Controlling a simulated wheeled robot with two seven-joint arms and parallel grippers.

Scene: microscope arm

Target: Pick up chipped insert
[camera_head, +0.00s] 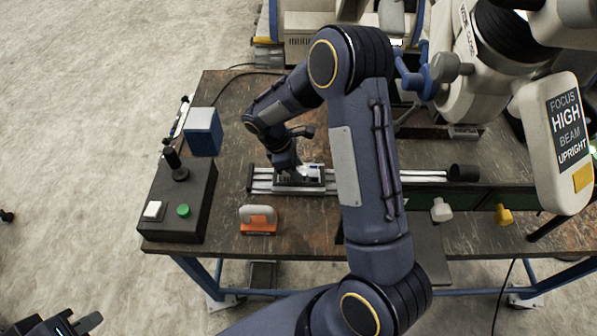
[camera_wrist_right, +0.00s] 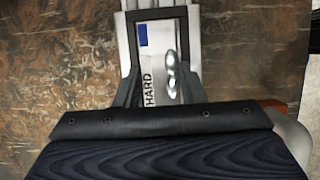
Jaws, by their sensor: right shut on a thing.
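My right gripper (camera_wrist_right: 160,80) reaches down onto a slide on the bench. In the right wrist view its two dark fingers flank a white insert (camera_wrist_right: 150,68) with a blue patch, the word HARD and a shiny silver part. A black frame (camera_wrist_right: 160,14) surrounds the insert. The frame sits on the silver rails (camera_head: 262,180). In the head view my right gripper (camera_head: 287,165) is small and the insert shows only as a white and blue bit (camera_head: 313,168). A chip cannot be made out. My left gripper (camera_head: 78,322) is at the bottom left, off the bench and partly cut off.
A black control box (camera_head: 180,215) with a joystick and a green button stands at the bench's left. A blue-and-white block (camera_head: 203,132) and an orange-and-white piece (camera_head: 258,222) are near the slide. A microscope head (camera_head: 555,135) overhangs the right. My right arm hides the bench middle.

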